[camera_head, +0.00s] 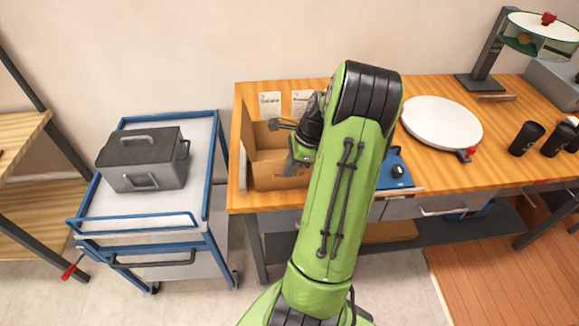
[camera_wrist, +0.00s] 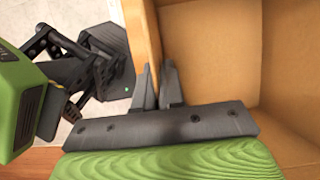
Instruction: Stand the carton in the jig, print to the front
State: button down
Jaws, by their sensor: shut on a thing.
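An open-topped tan box (camera_head: 278,177), apparently the carton, stands at the left end of the wooden bench, below two paper labels. My gripper (camera_head: 294,167) is at its right side, partly hidden by my arm. In the wrist view, my two dark fingers (camera_wrist: 158,82) are close together at the edge of a tan wall (camera_wrist: 143,35), with the box's hollow inside (camera_wrist: 210,60) to the right. They appear shut on that wall. I cannot make out any print on the box. No jig can be told for sure.
A blue device (camera_head: 396,172) with a black knob is right of my arm. A round white plate (camera_head: 442,122), black cups (camera_head: 526,138) and a stand (camera_head: 487,60) are farther right. A blue-framed cart (camera_head: 150,215) carrying a grey lidded box (camera_head: 145,160) stands left of the bench.

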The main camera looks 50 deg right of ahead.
jog(key=c, duration=1.2)
grip_release()
jog(key=shift+c, duration=0.2)
jog(key=p+v, duration=0.3)
jog(key=v, duration=0.9)
jog(key=shift+r+p, duration=0.15)
jog(key=shift+p, duration=0.25)
jog(key=w+a+r+n+g+h, duration=0.1)
jog(key=w+a+r+n, duration=0.25)
jog(key=a+n, duration=0.4)
jog(key=w+a+r+n+h, duration=0.15)
jog(key=a+r+n, duration=0.35)
jog(key=a, duration=0.6)
jog(key=s+a+n+t, duration=0.1)
jog(key=s+a+n, duration=0.4)
jog(key=a+n, duration=0.2)
jog(key=s+a+r+n+t, duration=0.1)
jog(key=s+a+n+t, duration=0.1)
jog(key=s+a+n, duration=0.3)
jog(key=a+n, duration=0.3)
jog(key=shift+s, duration=0.15)
jog(key=shift+r, duration=0.15)
